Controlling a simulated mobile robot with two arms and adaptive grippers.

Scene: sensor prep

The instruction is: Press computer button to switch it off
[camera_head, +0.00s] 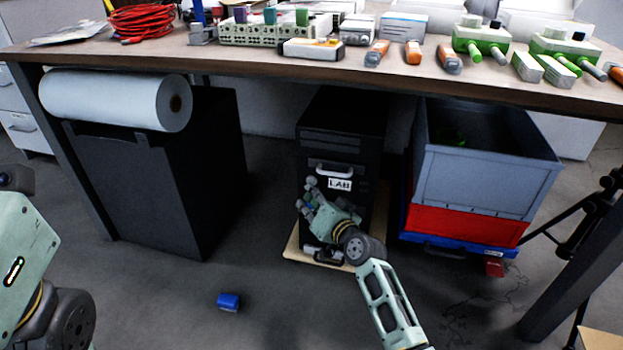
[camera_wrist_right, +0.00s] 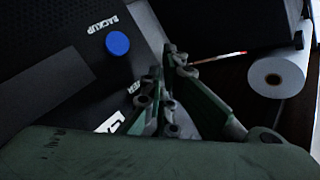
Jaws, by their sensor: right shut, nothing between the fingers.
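The computer is a black tower (camera_head: 345,122) with a white LAB label, standing on a low light board under the table. My right gripper (camera_head: 309,190) is shut and empty in front of the tower's face, below the handle. The right wrist view shows the dark panel (camera_wrist_right: 50,45) with a round blue button (camera_wrist_right: 117,43) beside the word BACKUP. The shut fingers (camera_wrist_right: 162,72) are right of and below this button, apart from it in the picture. A second label ending in "ER" is partly hidden by the fingers, and I cannot see its button. My left gripper is out of view.
A black cabinet (camera_head: 140,185) with a white paper roll (camera_head: 105,98) stands left of the tower. Stacked grey (camera_head: 475,180) and red crates stand close on its right. The tabletop (camera_head: 240,58) overhangs the tower. A small blue object (camera_head: 228,302) lies on the open floor.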

